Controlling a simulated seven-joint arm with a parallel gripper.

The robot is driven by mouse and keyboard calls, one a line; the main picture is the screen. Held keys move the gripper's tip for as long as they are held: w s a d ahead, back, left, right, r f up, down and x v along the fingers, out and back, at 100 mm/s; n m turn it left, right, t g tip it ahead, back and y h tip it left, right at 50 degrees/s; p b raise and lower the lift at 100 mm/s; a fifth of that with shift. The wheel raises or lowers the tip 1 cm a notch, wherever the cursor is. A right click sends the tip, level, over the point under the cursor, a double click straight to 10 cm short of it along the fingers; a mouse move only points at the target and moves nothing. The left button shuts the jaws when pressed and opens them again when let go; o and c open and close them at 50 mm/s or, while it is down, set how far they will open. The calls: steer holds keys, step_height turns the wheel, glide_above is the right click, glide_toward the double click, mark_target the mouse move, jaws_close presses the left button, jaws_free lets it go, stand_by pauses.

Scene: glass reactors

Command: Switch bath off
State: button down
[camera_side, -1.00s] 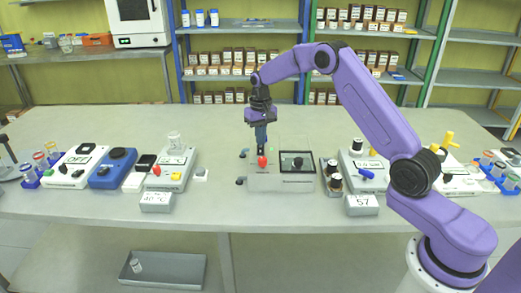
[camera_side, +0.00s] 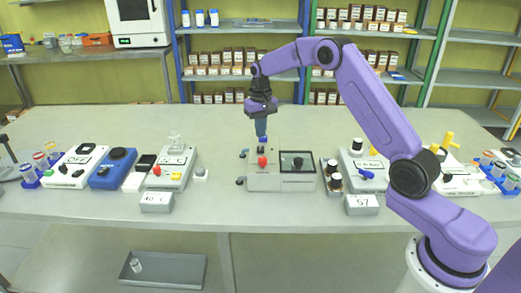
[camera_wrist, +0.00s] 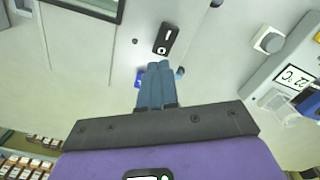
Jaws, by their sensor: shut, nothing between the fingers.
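A grey bath unit (camera_side: 264,183) stands at the middle of the table, with a red knob (camera_side: 262,162) on its front and a dark window (camera_side: 297,163) at its right. A black rocker switch with white line and circle marks (camera_wrist: 167,38) shows in the wrist view; which side is pressed I cannot tell. My gripper (camera_side: 261,138) points down above the unit's back left. Its blue fingers are shut together and empty (camera_wrist: 160,66), just short of the switch in the wrist view and apparently apart from it.
Left are a hotplate-like device with a beaker (camera_side: 174,150), a blue device (camera_side: 113,168) and a "40 °C" sign (camera_side: 156,202). The table behind the unit is clear.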

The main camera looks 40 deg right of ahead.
mark_target(260, 146)
step_height(260, 146, up, 4)
steer(key=shift+f, duration=0.2)
stand_by(0.4)
steer(key=s+a+r+n, duration=0.3)
steer(key=s+a+n, duration=0.1)
steer(key=s+a, duration=0.45)
steer(key=s+a+r+n, duration=0.3)
steer(key=s+a, duration=0.5)
steer(key=s, duration=0.2)
steer(key=s+d+f+n, duration=0.1)
steer(key=s+n, duration=0.3)
steer(key=s, duration=0.9)
steer(key=s+d+f+n, duration=0.1)
steer(key=s+d+n, duration=0.2)
steer(key=s, duration=1)
steer(key=shift+s+d+f+n, duration=0.25)
steer(key=shift+f+n, duration=0.1)
steer(key=shift+n, duration=0.45)
